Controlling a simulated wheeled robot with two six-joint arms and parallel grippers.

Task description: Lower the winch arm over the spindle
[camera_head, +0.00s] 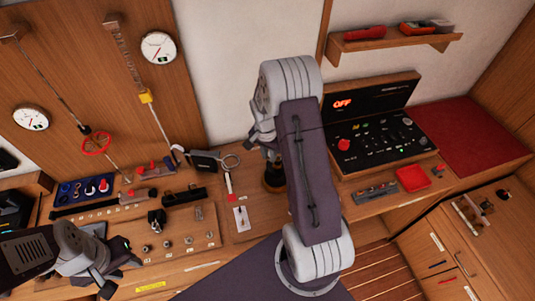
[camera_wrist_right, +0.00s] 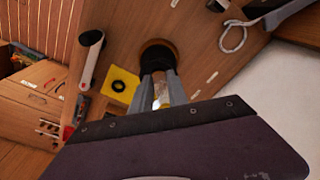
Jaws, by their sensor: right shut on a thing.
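A dark round drum on a wooden-coloured ring, which looks like the spindle (camera_wrist_right: 158,56), stands on the bench. It partly shows beside my arm in the head view (camera_head: 273,180). My right gripper (camera_wrist_right: 162,85) points down at it, shut on a small pale, brassy piece between its fingers. Whether that piece belongs to the spindle I cannot tell. A black-and-white lever with a red end (camera_wrist_right: 90,62), perhaps the winch arm, lies beside the spindle, apart from the gripper. My left gripper (camera_head: 118,273) looks open and empty over the bench's left front.
A yellow square with a black ring (camera_wrist_right: 120,86) lies near the lever. A control panel showing OFF (camera_head: 385,135) and a red tray (camera_head: 412,178) stand to the right.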

